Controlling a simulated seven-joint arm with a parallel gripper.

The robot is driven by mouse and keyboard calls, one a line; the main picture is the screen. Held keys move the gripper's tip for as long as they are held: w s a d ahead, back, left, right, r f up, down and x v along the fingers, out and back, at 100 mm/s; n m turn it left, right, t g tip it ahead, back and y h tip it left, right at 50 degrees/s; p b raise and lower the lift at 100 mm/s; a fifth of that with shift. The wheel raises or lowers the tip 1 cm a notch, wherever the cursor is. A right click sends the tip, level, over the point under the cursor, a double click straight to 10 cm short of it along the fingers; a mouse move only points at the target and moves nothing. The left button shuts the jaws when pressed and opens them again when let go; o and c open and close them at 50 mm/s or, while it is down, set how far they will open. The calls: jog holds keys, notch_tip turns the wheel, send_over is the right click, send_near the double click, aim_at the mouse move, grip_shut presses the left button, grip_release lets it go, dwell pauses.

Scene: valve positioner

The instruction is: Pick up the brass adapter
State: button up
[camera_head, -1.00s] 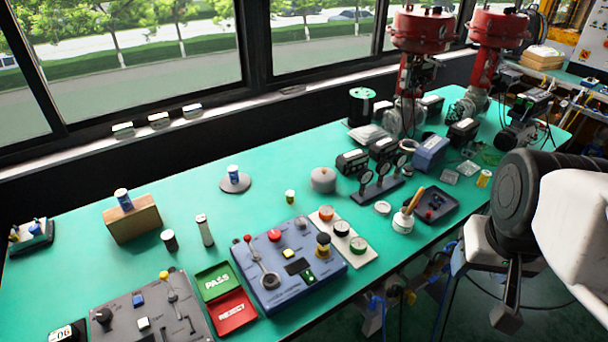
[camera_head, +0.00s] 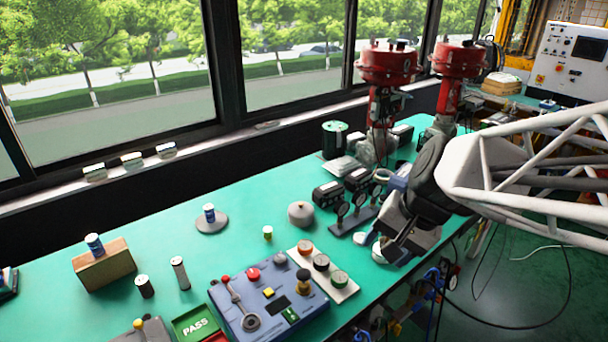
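The arm hides part of the bench's right side.
The blue control box (camera_head: 262,318) with a lever and the button strip (camera_head: 325,268) lie in front of the cylinder. The grey weight (camera_head: 301,214) and gauges (camera_head: 350,215) stand to its right. A blue can on a disc (camera_head: 210,216) is to its left. Bench around the cylinder is clear.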

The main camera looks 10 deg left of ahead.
jog(key=w+a+f+m+y, duration=0.3)
jog(key=w+a+m+y, duration=0.1)
jog(key=w+a, duration=0.65)
jog(key=m+t+y, duration=0.3)
jog(key=m+y, duration=0.1)
jog(key=m, duration=1)
send_over(269, 230)
jog(key=f, duration=1.9)
jog(key=shift+s+d, duration=0.15)
jog(key=shift+d, duration=0.1)
jog(key=shift+w+a+f+y, duration=0.2)
jog(key=shift+f+y, duration=0.1)
jog(key=shift+f, duration=1.75)
jog(key=shift+f, duration=0.1)
